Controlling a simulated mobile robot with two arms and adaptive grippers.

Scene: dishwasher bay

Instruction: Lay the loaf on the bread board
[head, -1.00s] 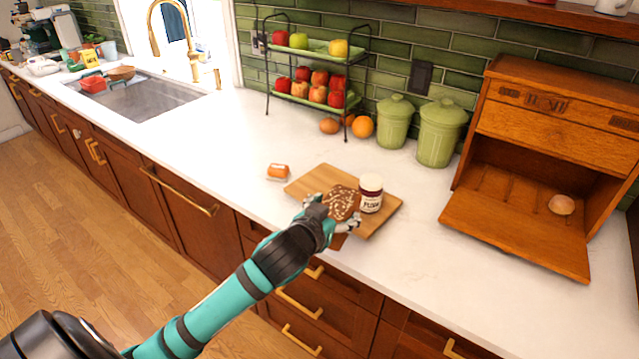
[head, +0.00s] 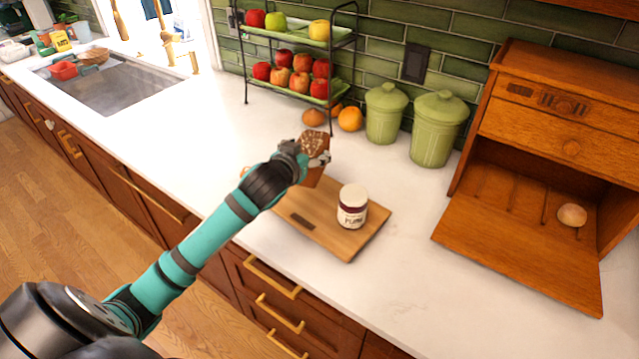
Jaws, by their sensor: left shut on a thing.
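The loaf (head: 314,146) is brown with pale flecks on its top. My left gripper (head: 308,160) is shut on it and holds it over the far left part of the bread board, seemingly above the surface. The bread board (head: 313,234) is a flat wooden board on the white counter, near the front edge. A white jar with a dark label (head: 352,206) stands upright on the board's right part. Part of the board's far left side is hidden behind my arm and the loaf. My right gripper is not in view.
An open wooden bread box (head: 520,240) with a small roll (head: 572,215) inside stands at right. Green canisters (head: 437,130) and a two-tier fruit rack (head: 300,95) line the wall. Oranges and a brown round item sit by the rack. The counter right of the board is clear.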

